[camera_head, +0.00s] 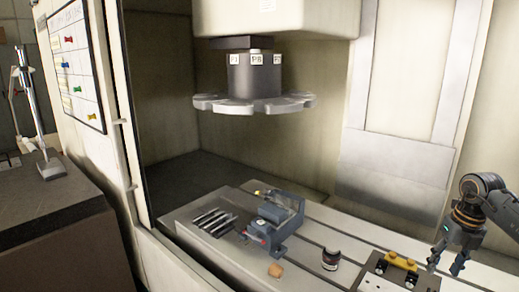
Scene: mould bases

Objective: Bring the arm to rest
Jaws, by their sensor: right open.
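My right gripper (447,266) hangs at the right edge of the view, with its arm coming in from the right. Its fingers point down and stand apart, with nothing between them. It is beside a dark plate (372,283) that bears a yellow part (402,261). I cannot tell how far above the table the fingertips are. My left gripper is not in the view.
A machine table (345,235) with slots bears a blue-grey vise (275,222), several dark bars (213,221), a small tan block (275,269) and a dark round piece (331,259). A tool carousel (254,103) hangs above. A dark bench (55,215) stands left.

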